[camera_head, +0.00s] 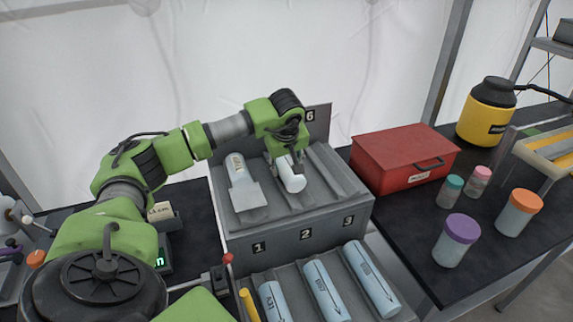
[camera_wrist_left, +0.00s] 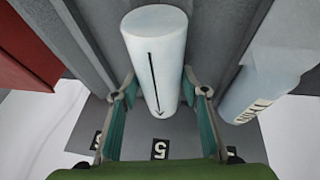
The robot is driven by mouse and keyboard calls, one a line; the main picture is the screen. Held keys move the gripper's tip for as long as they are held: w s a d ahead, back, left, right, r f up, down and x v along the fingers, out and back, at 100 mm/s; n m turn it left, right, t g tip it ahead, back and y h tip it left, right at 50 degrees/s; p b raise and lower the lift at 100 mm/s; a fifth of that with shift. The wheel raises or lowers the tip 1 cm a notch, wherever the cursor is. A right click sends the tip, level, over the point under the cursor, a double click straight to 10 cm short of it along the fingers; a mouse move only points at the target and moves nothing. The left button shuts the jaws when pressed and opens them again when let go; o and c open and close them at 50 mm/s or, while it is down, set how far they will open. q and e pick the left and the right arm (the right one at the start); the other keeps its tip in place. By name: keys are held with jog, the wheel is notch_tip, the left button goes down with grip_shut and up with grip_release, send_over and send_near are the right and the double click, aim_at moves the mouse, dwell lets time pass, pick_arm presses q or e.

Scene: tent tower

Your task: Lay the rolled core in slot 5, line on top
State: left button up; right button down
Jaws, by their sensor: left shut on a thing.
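My left gripper (camera_head: 286,166) is over the middle of the rack's upper tier, shut on a pale rolled core (camera_head: 292,180). In the left wrist view the core (camera_wrist_left: 157,50) lies lengthwise between the two fingers (camera_wrist_left: 158,92). A dark line with an arrowhead runs along its side facing the camera. The slot label 5 (camera_wrist_left: 160,149) shows just beyond the arrow end, in line with the core. I cannot tell whether the core touches the slot floor. The grey rack (camera_head: 290,243) has slot labels 1, 2, 3 and 6 visible in the head view. My right gripper is not in view.
A lettered core (camera_head: 238,168) lies in the upper slot left of the gripper. The upper slot to the right is empty. Blue cores (camera_head: 326,288) lie in the lower slots. A red box (camera_head: 403,158) stands close right of the rack, with jars (camera_head: 457,238) beyond.

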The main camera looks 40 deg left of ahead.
pick_arm(q)
jog(key=shift+f, duration=0.2)
dwell(0.6)
jog(key=o, duration=1.5)
jog(key=shift+f, duration=0.1)
jog(key=v, duration=1.2)
